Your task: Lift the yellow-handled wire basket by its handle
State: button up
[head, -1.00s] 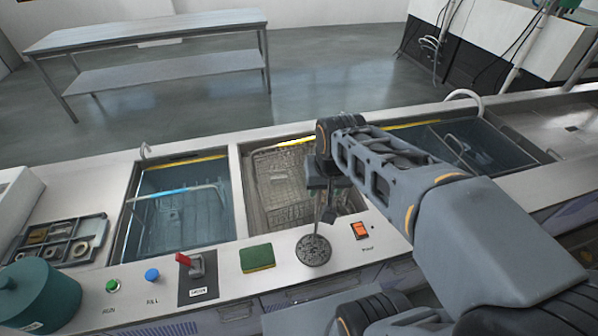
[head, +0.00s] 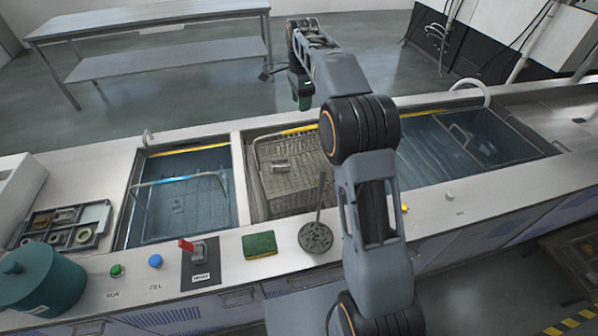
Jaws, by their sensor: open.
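A wire basket (head: 290,180) sits in the middle tank, with a yellow bar (head: 300,130) at its far edge. A small metal cylinder (head: 280,167) lies in the basket. My gripper (head: 303,103) hangs beyond the tank's far edge in the picture, above and behind the basket and apart from it. It is small in view, open, with nothing seen in it. My arm hides the basket's right side.
The left tank (head: 125,240) holds a blue-gripped handle (head: 185,179); the right tank (head: 540,152) holds another handled basket. A round perforated disc with an upright rod (head: 316,238), a green sponge (head: 259,245), a red lever (head: 187,246) and a teal pot (head: 40,282) stand along the front counter.

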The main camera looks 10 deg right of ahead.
aim_at(299, 131)
notch_tip(299, 131, down, 8)
jog(key=shift+r, duration=0.15)
jog(key=shift+w+a+f+p, duration=0.15)
jog(key=shift+f+p, duration=0.25)
jog(key=shift+f, duration=0.95)
jog(key=shift+a+f+p, duration=0.1)
jog(key=shift+f+p, duration=0.25)
jog(key=shift+f, duration=0.95)
jog(key=shift+c, duration=0.4)
grip_shut()
jog(key=shift+r, duration=0.15)
